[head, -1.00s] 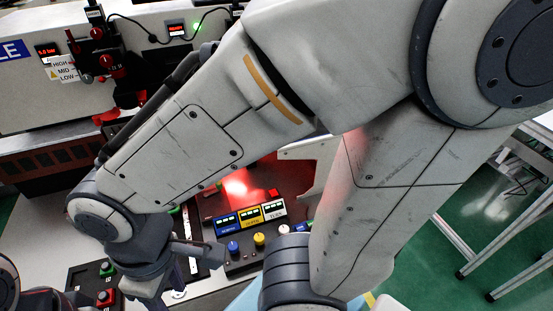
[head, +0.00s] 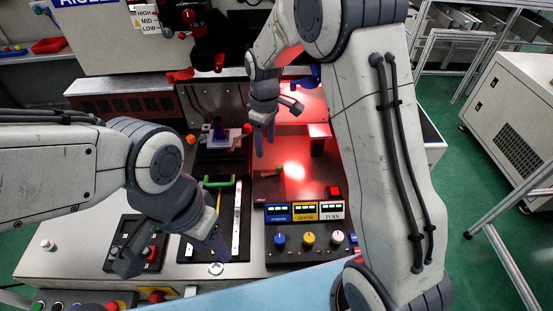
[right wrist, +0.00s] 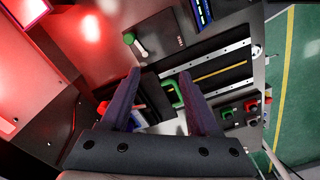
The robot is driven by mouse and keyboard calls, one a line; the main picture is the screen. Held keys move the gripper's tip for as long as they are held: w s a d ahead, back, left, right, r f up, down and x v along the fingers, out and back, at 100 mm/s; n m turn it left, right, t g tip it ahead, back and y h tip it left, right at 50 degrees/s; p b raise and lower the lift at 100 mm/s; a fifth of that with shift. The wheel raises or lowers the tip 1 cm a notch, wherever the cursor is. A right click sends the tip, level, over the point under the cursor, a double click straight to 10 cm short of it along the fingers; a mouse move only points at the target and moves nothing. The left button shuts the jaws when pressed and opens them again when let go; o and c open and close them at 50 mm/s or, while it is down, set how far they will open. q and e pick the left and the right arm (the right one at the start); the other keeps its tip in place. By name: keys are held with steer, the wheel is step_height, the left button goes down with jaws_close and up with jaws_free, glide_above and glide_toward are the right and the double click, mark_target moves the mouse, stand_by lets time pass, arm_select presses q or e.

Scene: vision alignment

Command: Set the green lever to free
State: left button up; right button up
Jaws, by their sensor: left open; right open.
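A small lever with a green tip (head: 277,170) lies on the dark panel right of the slide unit in the head view. In the right wrist view the green lever (right wrist: 129,39) shows its green end and a pale shaft on a dark plate; the label beside it is too small to read. My right gripper (right wrist: 159,74) is open and empty, above the bench, with the lever beyond its left fingertip. It also shows in the head view (head: 265,138), above and left of the lever. My left gripper (head: 172,256) is open and empty, low over the front left panels.
A green U-shaped handle (head: 219,183) sits on the slide unit, left of the lever. Blue, yellow and white knobs (head: 308,239) stand below three small displays. A button box (head: 139,243) lies under my left gripper. Machine housings close off the back.

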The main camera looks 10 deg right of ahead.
glide_above(279, 166)
step_height(279, 166, down, 5)
steer(key=shift+n, duration=0.3)
step_height(279, 166, down, 11)
steer(key=shift+w+p, duration=0.1)
steer(key=shift+p, duration=0.3)
steer(key=shift+c, duration=0.4)
jaws_close()
steer(key=shift+a, duration=0.1)
